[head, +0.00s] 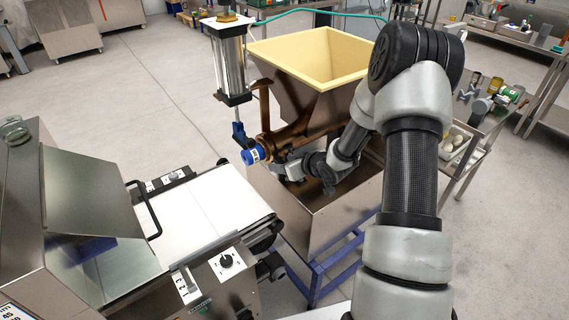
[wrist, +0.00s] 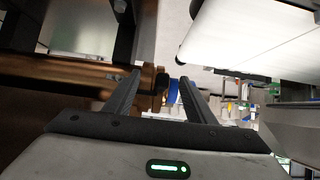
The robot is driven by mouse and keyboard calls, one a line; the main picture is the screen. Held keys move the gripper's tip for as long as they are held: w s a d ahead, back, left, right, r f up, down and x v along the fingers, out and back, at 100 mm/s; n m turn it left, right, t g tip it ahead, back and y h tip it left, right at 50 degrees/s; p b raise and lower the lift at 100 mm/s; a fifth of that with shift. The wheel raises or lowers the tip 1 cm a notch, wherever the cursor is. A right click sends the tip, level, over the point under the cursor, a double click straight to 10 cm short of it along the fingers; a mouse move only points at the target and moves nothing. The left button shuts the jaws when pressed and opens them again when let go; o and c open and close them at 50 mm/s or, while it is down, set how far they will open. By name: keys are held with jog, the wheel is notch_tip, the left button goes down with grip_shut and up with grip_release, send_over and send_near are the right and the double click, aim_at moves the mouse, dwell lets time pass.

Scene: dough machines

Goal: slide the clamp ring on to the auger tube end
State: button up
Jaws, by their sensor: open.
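The bronze auger tube (head: 292,133) runs from under the yellow-rimmed hopper to its end at the left. A blue ring-shaped part (head: 251,156), which looks like the clamp ring, is at that tube end; I cannot tell how far on it sits. My gripper (head: 273,158) is open, just right of the blue part. In the wrist view, the brown tube (wrist: 75,72) comes in from the left. The blue part (wrist: 174,84) and a black knob-like piece (wrist: 161,82) appear between my open fingers (wrist: 158,84); contact is not clear.
A white conveyor belt (head: 200,210) lies left of the tube end and low. A vertical cylinder (head: 230,62) stands over the tube end. The hopper (head: 318,60) and a steel housing (head: 318,222) are close to my arm.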

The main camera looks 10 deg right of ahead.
jog(key=shift+s+r, duration=0.1)
jog(key=shift+r, duration=0.05)
jog(key=shift+p+v, duration=0.95)
jog(key=shift+v, duration=1.05)
jog(key=shift+d, duration=0.1)
jog(key=shift+s, duration=0.15)
jog(key=p+v, duration=0.1)
jog(key=v, duration=1.6)
jog(key=shift+p, duration=0.35)
jog(key=shift+d+r, duration=0.1)
jog(key=shift+r, duration=0.05)
